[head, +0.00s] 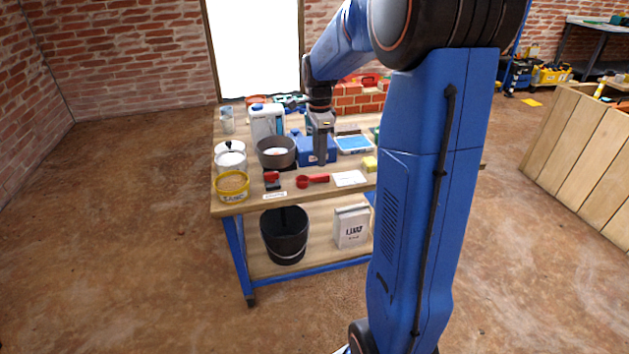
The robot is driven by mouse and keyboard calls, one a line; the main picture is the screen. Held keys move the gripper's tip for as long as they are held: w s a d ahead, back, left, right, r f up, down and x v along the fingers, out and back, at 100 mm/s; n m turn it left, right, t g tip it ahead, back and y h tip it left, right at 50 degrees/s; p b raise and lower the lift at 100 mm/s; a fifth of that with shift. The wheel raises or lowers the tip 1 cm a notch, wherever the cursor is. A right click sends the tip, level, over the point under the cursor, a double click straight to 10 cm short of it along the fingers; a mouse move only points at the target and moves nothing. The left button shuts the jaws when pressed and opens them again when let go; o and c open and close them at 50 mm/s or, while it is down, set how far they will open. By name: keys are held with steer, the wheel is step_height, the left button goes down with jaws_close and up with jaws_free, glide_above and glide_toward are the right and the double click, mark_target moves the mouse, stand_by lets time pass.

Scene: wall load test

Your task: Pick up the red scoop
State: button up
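The red scoop (304,181) lies near the front edge of the workbench, its bowl to the left and its handle pointing right. My gripper (321,160) points down above the bench, in the picture just above the scoop's handle and in front of a blue box (306,150). A gap shows between the gripper tips and the scoop, so they look apart. The fingers are small and seen nearly edge-on, so I cannot tell whether they are open or shut. I see nothing held in them.
The wooden workbench (240,205) also bears a dark pot (276,160), a yellow tub (232,196), a white jug (268,125), a red-and-black item (271,178), a white card (348,178) and a yellow sponge (370,164). A black bucket (284,240) stands on the lower shelf.

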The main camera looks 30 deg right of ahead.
mark_target(319, 175)
steer(key=shift+f, duration=3.7)
jaws_close()
